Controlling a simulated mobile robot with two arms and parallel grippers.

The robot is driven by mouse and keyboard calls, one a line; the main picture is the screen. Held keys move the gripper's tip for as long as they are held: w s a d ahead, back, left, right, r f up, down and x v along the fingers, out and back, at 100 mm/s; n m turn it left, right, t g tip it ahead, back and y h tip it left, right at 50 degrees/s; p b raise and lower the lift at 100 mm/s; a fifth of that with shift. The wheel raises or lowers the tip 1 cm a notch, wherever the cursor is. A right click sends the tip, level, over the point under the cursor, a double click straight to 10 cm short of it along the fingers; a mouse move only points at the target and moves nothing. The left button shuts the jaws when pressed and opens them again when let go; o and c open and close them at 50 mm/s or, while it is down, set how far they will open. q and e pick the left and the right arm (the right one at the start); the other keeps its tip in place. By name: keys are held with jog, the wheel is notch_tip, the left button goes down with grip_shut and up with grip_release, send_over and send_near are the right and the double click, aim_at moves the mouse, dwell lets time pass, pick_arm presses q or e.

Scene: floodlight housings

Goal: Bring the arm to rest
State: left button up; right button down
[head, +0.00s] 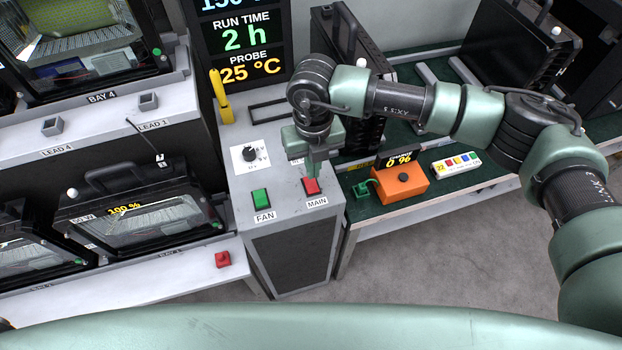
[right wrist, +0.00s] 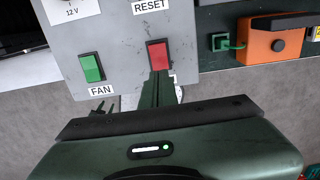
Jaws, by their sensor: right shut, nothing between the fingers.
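My right gripper (head: 312,176) is shut and empty, pointing down over the grey control cabinet (head: 291,247). Its fingertips are at the red MAIN switch (head: 312,186); whether they touch it I cannot tell. In the right wrist view the shut fingers (right wrist: 159,80) overlap the lower edge of the red switch (right wrist: 158,55), below a RESET label. The right arm reaches in from the right of the head view, bent over the bench. My left gripper is not in view.
A green FAN switch (head: 261,199) and a dial (head: 250,154) sit on the cabinet top. An orange meter box (head: 401,184) stands on the green bench to the right. Floodlights (head: 140,213) fill the left racks. A display (head: 241,40) stands behind.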

jog(key=shift+r, duration=0.55)
